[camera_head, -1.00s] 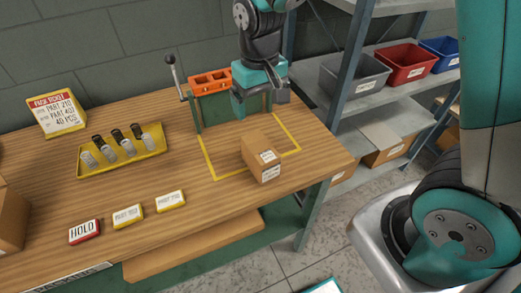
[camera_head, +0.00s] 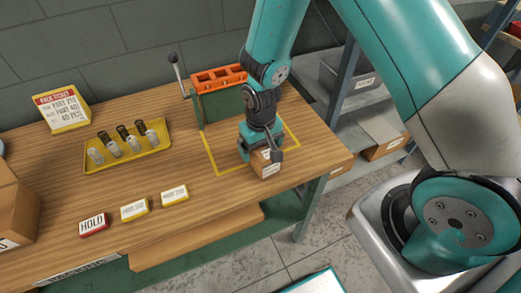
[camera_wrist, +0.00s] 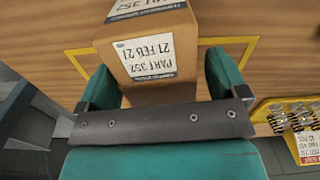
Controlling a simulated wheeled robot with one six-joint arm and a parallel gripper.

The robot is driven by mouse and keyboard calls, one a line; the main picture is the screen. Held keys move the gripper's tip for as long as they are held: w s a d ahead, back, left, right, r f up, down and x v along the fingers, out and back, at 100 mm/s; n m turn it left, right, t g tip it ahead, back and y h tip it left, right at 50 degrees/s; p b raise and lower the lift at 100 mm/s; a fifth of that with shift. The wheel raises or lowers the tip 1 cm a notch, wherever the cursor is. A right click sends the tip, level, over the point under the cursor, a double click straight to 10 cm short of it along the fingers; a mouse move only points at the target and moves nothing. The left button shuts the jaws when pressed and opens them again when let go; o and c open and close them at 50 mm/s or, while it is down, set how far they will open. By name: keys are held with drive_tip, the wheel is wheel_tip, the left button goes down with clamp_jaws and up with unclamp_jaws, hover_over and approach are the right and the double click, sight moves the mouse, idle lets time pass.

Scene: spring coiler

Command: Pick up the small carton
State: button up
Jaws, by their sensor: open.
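The small carton (camera_head: 265,164) is a brown box with white labels. It stands on the wooden bench, inside the yellow taped outline near the right end. My gripper (camera_head: 262,152) is right above and around it, pointing down, and hides much of it in the head view. In the wrist view the carton (camera_wrist: 158,92) lies between the two teal fingers of my gripper (camera_wrist: 162,88), its label reading "PART 352, 21 FEB 21". The fingers are open, one on each side, with a gap visible at least on the right.
A yellow tray (camera_head: 103,164) of springs, a pack ticket sign (camera_head: 65,110), a red HOLD tag (camera_head: 93,225) and two yellow tags (camera_head: 134,210) are on the bench (camera_head: 200,215). An orange-topped fixture (camera_head: 219,77) with a lever stands behind. A larger carton (camera_head: 20,213) is at left.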

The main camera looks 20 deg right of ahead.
drive_tip(key=shift+f, duration=0.45)
drive_tip(key=c, duration=1.4)
drive_tip(key=shift+o, duration=0.2)
drive_tip(key=shift+r, duration=0.1)
